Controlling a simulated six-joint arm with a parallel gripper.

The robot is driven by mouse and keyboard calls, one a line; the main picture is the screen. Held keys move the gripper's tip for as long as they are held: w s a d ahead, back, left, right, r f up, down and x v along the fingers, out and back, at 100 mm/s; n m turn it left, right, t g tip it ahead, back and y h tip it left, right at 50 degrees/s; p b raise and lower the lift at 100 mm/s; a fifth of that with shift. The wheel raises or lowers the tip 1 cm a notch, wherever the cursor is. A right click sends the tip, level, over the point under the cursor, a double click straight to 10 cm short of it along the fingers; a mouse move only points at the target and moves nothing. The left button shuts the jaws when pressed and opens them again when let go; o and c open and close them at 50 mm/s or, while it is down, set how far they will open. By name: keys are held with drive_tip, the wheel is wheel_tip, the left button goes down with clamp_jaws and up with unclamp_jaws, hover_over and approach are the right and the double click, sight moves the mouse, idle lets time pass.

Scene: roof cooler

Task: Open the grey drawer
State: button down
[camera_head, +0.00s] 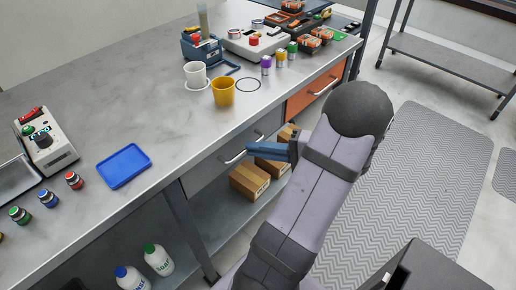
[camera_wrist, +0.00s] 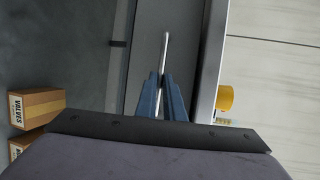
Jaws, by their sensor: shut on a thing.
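The grey drawer (camera_head: 209,169) is under the bench top, and its front looks flush with the bench. Its pale bar handle (camera_head: 233,159) sticks out from the front. My gripper (camera_head: 250,149) reaches in from the right with its blue fingers at the handle. In the wrist view the grey drawer front (camera_wrist: 146,45) fills the middle, and the handle (camera_wrist: 165,48) runs down between the two fingers of my gripper (camera_wrist: 160,80). The fingers are shut on the handle, and they hide its near part.
An orange drawer (camera_head: 304,99) is further along the bench. Cardboard boxes (camera_head: 246,181) and white bottles (camera_head: 158,260) stand on the shelf below. A yellow cup (camera_head: 223,93), a white cup (camera_head: 195,74) and a blue tray (camera_head: 124,166) are on the bench top (camera_head: 150,110).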

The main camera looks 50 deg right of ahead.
drive_tip(key=s+p, duration=0.1)
drive_tip(key=s, duration=1.3)
drive_tip(key=shift+s, duration=0.35)
drive_tip(key=c, duration=1.9)
unclamp_jaws()
drive_tip(key=shift+o, duration=0.2)
wheel_tip(320, 180, up, 8)
drive_tip(key=s+d+p, duration=0.1)
drive_tip(key=s, duration=0.1)
drive_tip(key=shift+s+f, duration=0.15)
drive_tip(key=shift+s, duration=0.2)
